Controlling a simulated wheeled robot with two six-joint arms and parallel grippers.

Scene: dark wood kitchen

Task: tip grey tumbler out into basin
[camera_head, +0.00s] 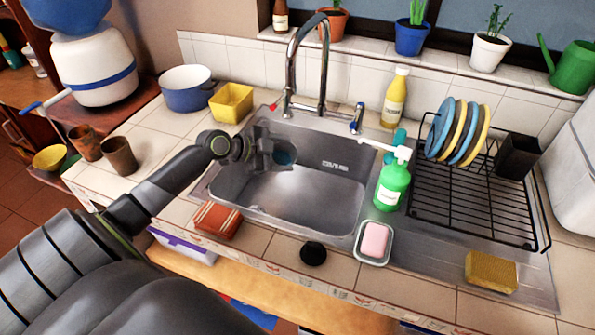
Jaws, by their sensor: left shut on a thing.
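My left gripper (265,154) reaches in from the left over the back left part of the steel basin (310,190). It is shut on the grey tumbler (285,154), which is small in view and partly hidden by the fingers. A round bluish-grey face of the tumbler shows beside the fingers, so it looks tilted over the basin. I cannot tell whether anything is leaving it. The basin floor looks bare. My right gripper is not in view.
The tap (322,70) rises behind the basin. A green soap bottle (391,185) and a dish rack (470,190) with plates stand to the right. A yellow tub (232,103), blue pot (187,90) and brown cups (120,155) are left. A pink soap (375,240) lies in front.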

